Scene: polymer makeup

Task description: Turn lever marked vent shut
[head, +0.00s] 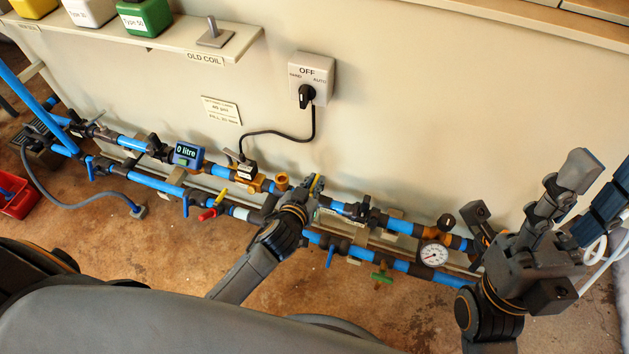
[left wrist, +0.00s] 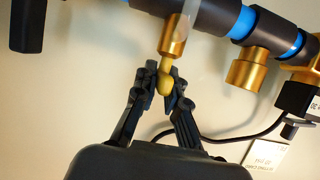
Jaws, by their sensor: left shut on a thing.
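My left gripper (head: 312,190) is at the upper pipe run in the middle of the head view. In the left wrist view my left gripper (left wrist: 163,85) has its two fingertips closed on the rounded tip of a yellow lever (left wrist: 164,86). The lever sits in line with a brass stem (left wrist: 173,38) that leads to the dark pipe. In the head view a bit of yellow lever (head: 318,184) shows beside the fingers; the rest is hidden. I cannot read a vent mark on it. My right gripper (head: 545,215) is at the far right, clear of the pipes; its finger opening is unclear.
Other valve handles are close by: red (head: 208,214), blue (head: 331,256) and green (head: 382,277). A pressure gauge (head: 433,254) and a 0 litre meter (head: 187,154) sit on the pipes. A black cable (head: 275,134) hangs from the OFF switch (head: 310,80).

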